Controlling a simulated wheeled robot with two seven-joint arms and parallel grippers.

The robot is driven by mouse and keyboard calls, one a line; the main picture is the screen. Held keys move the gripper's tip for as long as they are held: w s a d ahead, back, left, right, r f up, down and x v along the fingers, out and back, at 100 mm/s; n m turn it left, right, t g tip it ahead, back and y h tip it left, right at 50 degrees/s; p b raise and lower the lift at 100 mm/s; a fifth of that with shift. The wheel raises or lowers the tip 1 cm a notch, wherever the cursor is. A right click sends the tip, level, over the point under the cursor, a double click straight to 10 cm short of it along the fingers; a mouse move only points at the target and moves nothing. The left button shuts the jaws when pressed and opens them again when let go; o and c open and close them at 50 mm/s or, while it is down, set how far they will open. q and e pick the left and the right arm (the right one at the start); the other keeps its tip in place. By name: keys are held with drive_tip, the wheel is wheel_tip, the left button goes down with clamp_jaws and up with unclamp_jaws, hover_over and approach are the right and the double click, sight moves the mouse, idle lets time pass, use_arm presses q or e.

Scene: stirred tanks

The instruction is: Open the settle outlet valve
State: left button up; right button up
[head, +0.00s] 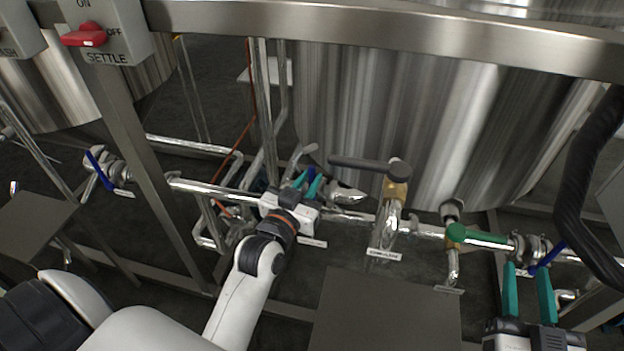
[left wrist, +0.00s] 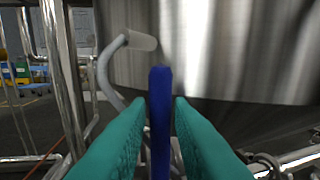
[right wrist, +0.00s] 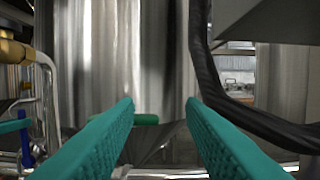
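My left gripper (head: 308,186) is at a blue valve handle (head: 311,174) on the pipe, left of the middle tank's base. In the left wrist view the blue handle (left wrist: 160,120) stands upright between the two teal fingers (left wrist: 160,100), which look closed on it. The valve body is mostly hidden by my gripper. A small label (head: 312,242) below it is too small to read. My right gripper (head: 528,268) is open and empty, close to another blue-handled valve (head: 548,257) at the right; its fingers also show apart in the right wrist view (right wrist: 160,102).
A red switch (head: 85,38) marked SETTLE is on the upper left frame. A brass valve with a dark grey handle (head: 360,163) and a green-handled valve (head: 485,238) stand on the pipe between my grippers. A thick black hose (head: 585,185) hangs at right. A metal rail (head: 400,28) crosses the top.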

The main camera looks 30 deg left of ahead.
use_arm(q)
drive_tip(key=shift+w, duration=0.8)
use_arm(e)
drive_tip(key=shift+s+r+t, duration=0.15)
drive_tip(key=shift+r+t, duration=0.35)
drive_tip(key=shift+r, duration=0.15)
use_arm(q)
drive_tip(key=shift+c, duration=0.4)
clamp_jaws()
drive_tip(key=shift+a, duration=0.15)
use_arm(e)
drive_tip(key=shift+f, duration=0.1)
